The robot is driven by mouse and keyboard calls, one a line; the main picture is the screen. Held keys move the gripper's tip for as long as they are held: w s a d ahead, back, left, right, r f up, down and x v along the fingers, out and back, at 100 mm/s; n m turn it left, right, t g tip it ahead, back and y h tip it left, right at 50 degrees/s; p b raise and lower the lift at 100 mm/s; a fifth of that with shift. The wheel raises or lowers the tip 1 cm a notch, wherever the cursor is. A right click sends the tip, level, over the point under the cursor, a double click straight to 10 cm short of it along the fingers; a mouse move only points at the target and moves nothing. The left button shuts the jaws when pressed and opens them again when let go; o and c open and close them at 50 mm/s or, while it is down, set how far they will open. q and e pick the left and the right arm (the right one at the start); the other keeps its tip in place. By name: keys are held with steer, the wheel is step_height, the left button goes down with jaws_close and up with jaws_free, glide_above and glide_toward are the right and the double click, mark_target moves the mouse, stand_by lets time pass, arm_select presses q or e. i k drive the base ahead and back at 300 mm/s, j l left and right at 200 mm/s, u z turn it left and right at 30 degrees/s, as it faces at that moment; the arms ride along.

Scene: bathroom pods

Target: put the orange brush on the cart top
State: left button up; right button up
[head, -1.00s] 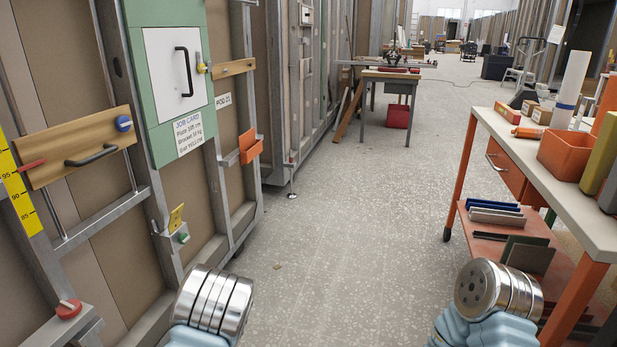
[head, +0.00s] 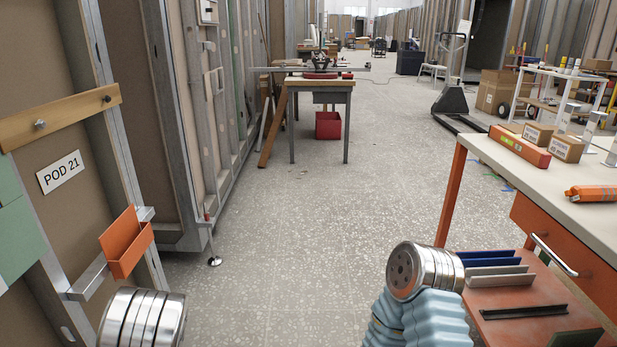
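The cart (head: 565,178) with a pale top and orange legs stands at the right. An orange tool (head: 592,193) lies on its top at the right picture edge, partly cut off; I cannot tell whether it is the orange brush. No other thing in view is clearly a brush. A rounded steel-ringed part of my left arm shows at the bottom left, and one of my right arm with a blue sleeve shows at the bottom, right of centre. Both grippers are out of view.
A red-orange box (head: 519,146) and small cartons (head: 565,147) lie on the cart top. An orange holder (head: 125,242) juts from the left pod wall. A workbench (head: 318,84) stands ahead. The floor between (head: 300,230) is clear. A pallet jack (head: 455,100) stands beyond the cart.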

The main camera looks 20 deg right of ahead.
mark_target(564, 180)
steer(key=i, duration=2.1)
steer(key=i+z, duration=0.3)
steer(key=i+j+z, duration=0.1)
steer(key=z, duration=2.4)
steer(key=i+j, duration=0.05)
